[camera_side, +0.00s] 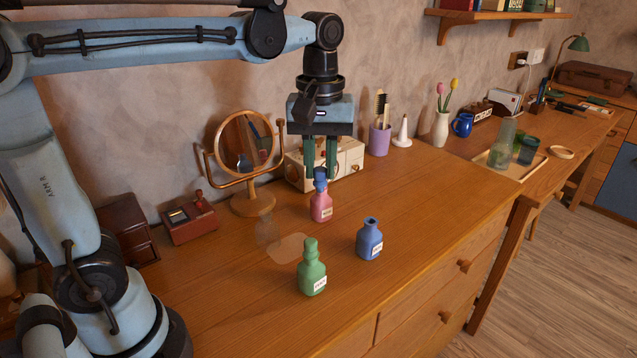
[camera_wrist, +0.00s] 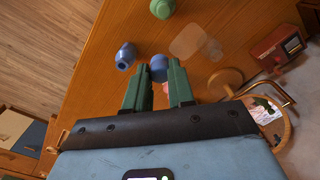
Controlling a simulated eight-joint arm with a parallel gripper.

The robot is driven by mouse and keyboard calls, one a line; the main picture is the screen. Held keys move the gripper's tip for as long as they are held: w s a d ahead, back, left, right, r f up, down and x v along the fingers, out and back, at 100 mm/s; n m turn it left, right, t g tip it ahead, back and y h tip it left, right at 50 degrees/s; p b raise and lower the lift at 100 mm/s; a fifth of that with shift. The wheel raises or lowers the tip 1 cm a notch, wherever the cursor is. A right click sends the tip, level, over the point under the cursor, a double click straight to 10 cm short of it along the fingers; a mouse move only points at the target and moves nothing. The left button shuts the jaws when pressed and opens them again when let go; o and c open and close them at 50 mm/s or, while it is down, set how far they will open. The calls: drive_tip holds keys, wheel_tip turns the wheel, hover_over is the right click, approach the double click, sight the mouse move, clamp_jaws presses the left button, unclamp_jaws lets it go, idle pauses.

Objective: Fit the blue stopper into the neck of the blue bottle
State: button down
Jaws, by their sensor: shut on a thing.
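The blue bottle (camera_side: 369,240) stands upright on the wooden dresser top, its neck open; it also shows in the wrist view (camera_wrist: 125,56). The blue stopper (camera_side: 320,182) is between the fingers of my gripper (camera_side: 320,174), which is shut on it. The stopper is at the mouth of the pink bottle (camera_side: 321,208); I cannot tell whether it sits in that neck or just above it. In the wrist view the stopper (camera_wrist: 158,69) shows between the two green fingertips (camera_wrist: 157,72), with the pink bottle mostly hidden. The blue bottle is to the right and nearer the side camera.
A green bottle (camera_side: 312,270) with a green top stands in front. A clear glass thing (camera_side: 266,231) stands left of the pink bottle. A round mirror (camera_side: 245,145) and a cream box (camera_side: 348,157) are behind. The dresser top right of the blue bottle is clear.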

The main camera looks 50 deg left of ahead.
drive_tip(key=w+d+f, duration=0.2)
drive_tip(key=w+f, duration=0.1)
drive_tip(key=w, duration=0.8)
drive_tip(key=shift+d+m, duration=0.3)
drive_tip(key=shift+f, duration=0.2)
drive_tip(key=shift+f, duration=2.7)
drive_tip(key=shift+f, duration=1.35)
drive_tip(key=c, duration=0.9)
unclamp_jaws()
wheel_tip(320, 180, up, 12)
drive_tip(key=shift+r, duration=0.1)
